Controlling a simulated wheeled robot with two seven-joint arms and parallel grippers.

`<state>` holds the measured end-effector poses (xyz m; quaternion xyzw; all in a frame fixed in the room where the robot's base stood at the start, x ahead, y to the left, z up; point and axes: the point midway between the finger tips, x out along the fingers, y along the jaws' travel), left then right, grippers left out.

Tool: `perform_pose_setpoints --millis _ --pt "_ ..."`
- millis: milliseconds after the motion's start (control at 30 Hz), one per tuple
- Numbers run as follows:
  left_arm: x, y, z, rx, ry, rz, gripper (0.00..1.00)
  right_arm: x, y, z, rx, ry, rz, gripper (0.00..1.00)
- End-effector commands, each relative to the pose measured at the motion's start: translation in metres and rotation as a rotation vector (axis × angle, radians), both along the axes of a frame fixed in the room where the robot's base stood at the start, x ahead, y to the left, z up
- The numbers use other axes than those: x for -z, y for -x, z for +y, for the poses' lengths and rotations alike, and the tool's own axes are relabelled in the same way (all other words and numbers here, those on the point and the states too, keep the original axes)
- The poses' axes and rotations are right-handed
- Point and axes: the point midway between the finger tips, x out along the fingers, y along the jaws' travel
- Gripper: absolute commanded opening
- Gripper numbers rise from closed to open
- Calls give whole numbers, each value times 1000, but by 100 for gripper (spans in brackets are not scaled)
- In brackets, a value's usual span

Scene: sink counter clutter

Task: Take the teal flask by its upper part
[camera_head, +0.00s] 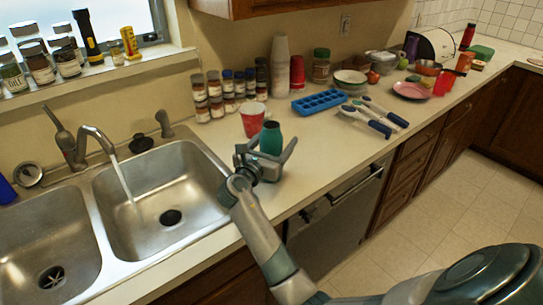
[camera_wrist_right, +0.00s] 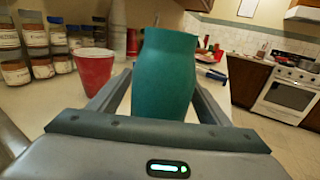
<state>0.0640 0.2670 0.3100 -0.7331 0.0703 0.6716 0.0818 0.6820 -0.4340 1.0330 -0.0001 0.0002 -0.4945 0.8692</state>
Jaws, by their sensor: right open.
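The teal flask (camera_head: 271,138) stands upright on the counter, just right of the sink. It also fills the middle of the right wrist view (camera_wrist_right: 165,75), close in front of the gripper's palm. My right gripper (camera_head: 266,150) is open, with one finger on each side of the flask. In the right wrist view, gaps show between the fingers and the flask's sides, mainly at the left. The flask's lower part is hidden behind the gripper in both views. My left gripper is not in view.
A red cup (camera_head: 252,118) stands close behind the flask. The sink (camera_head: 160,195) is at left with running water.

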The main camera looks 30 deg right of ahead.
Motion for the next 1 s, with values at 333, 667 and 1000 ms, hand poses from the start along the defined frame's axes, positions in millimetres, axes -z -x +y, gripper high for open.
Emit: perform_pose_setpoints --millis 333,667,1000 --pt "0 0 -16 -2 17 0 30 0 0 0 0 1 -1 22" --pt "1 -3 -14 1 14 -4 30 -5 0 0 0 0 -4 23" --pt "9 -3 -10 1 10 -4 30 -44 5 -3 2 -1 -5 23"
